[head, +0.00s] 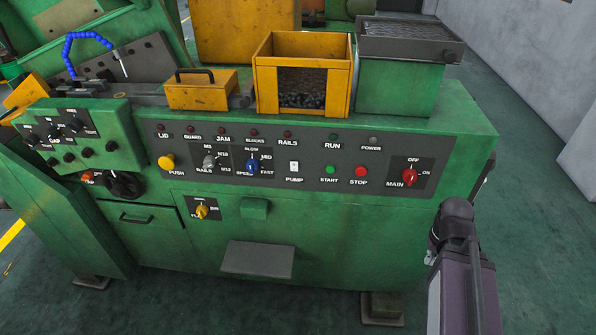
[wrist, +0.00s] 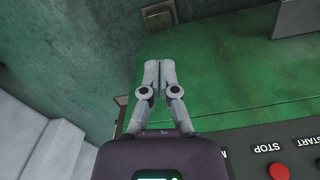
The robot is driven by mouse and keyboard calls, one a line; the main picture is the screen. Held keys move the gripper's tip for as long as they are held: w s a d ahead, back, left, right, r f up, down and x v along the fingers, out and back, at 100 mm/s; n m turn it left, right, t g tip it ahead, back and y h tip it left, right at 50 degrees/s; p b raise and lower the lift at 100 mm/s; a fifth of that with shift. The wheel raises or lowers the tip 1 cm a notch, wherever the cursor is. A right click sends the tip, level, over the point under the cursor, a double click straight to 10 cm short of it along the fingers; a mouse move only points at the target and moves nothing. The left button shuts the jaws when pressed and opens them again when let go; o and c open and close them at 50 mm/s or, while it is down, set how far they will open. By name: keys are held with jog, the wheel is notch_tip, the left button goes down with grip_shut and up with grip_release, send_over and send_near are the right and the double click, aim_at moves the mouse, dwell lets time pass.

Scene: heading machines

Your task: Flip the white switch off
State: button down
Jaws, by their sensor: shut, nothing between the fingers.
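The white switch (head: 294,167) is a small upright rocker above the PUMP label on the dark control panel (head: 320,181) in the head view. Its on or off position is too small to tell. It does not show in the wrist view. My gripper (wrist: 158,66) is shut and empty in the wrist view, its two fingertips together in front of the green machine front. The STOP button (wrist: 278,172) shows at the lower right there. In the head view only part of my arm shows at the lower right, right of the panel; my fingertips cannot be made out.
Near the switch are the blue speed knob (head: 252,167), the green START button (head: 330,169) and the red STOP button (head: 361,171). The red MAIN knob (head: 409,176) is at the panel's right end. A grey ledge (head: 257,260) sticks out below. Floor is open at right.

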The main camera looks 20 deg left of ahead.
jog(key=w+a+n+t+h+b, duration=0.35)
jog(key=w+a+t+b, duration=0.2)
jog(key=a, duration=0.25)
jog(key=w+a+n+t+h+b, duration=0.35)
jog(key=w+a+t+b, duration=0.2)
jog(key=a, duration=0.35)
jog(key=s+a+r+n+t+y+b, duration=0.1)
jog(key=s+a+n+t+y+b, duration=0.1)
jog(key=a, duration=0.6)
jog(key=s+a+r+n+t+y+b, duration=0.1)
jog(key=s+a+n+t+y+b, duration=0.1)
jog(key=a+n+y, duration=0.3)
jog(key=s+a+r+n+t+y+b, duration=0.1)
jog(key=s+a+n+t+y+b, duration=0.2)
jog(key=a+n, duration=0.3)
jog(key=a+t+y, duration=0.1)
jog(key=a, duration=0.4)
jog(key=shift+a+n, duration=0.3)
jog(key=shift+a, duration=0.05)
